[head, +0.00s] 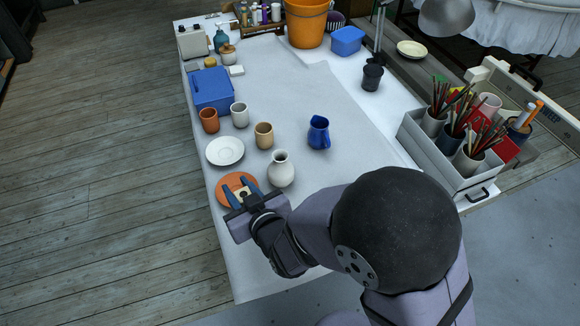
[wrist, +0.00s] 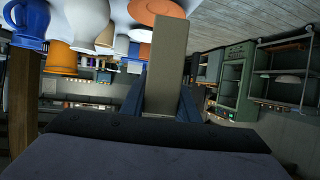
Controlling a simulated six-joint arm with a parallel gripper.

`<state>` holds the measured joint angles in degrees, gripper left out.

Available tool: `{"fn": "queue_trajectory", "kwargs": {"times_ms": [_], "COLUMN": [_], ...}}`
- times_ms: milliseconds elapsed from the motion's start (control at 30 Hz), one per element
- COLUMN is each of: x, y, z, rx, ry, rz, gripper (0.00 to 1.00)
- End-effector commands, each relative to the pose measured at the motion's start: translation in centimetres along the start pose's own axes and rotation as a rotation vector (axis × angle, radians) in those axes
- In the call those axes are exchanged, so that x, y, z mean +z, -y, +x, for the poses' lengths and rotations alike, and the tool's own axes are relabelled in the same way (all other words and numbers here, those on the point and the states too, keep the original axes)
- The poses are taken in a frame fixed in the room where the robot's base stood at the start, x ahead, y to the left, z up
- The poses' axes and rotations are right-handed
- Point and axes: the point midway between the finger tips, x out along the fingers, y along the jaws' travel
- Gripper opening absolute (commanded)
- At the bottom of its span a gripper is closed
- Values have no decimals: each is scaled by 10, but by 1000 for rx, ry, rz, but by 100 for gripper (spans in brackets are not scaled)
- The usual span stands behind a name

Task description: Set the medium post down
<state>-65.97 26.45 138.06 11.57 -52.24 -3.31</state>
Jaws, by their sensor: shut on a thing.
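The medium post (wrist: 168,62) is a plain beige, squared bar. My gripper (head: 243,192) is shut on it, with one blue finger on each side. In the wrist view, the gripper (wrist: 160,98) holds the post lengthwise, its far end pointing toward the table side of the picture. In the head view, only a small pale end of the post shows between the fingers, over a round terracotta disc (head: 227,182). The disc also shows past the post's end in the wrist view (wrist: 150,7). I cannot tell whether the post touches the disc.
A white vase (head: 281,170) stands close to the right of my gripper. A white plate (head: 225,151) lies just behind the disc. Several cups and a blue pitcher (head: 318,134) stand farther back. The white table (head: 245,268) is clear in front, and its left edge is near.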

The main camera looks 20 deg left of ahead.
Motion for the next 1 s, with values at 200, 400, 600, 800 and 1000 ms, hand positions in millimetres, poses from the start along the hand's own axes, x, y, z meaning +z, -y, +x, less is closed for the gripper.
{"fn": "queue_trajectory", "kwargs": {"times_ms": [200, 400, 600, 800, 1000], "x": [-12, -34, -52, -61, -74], "y": [0, 0, -5, -42, -102], "z": [-4, -13, -16, 12, 42], "rx": [0, -1, 8, 54, 122], "ry": [-7, -6, -6, -4, -6], "rz": [0, 1, 4, 21, 49], "gripper": [0, 0, 0, 0, 0]}}
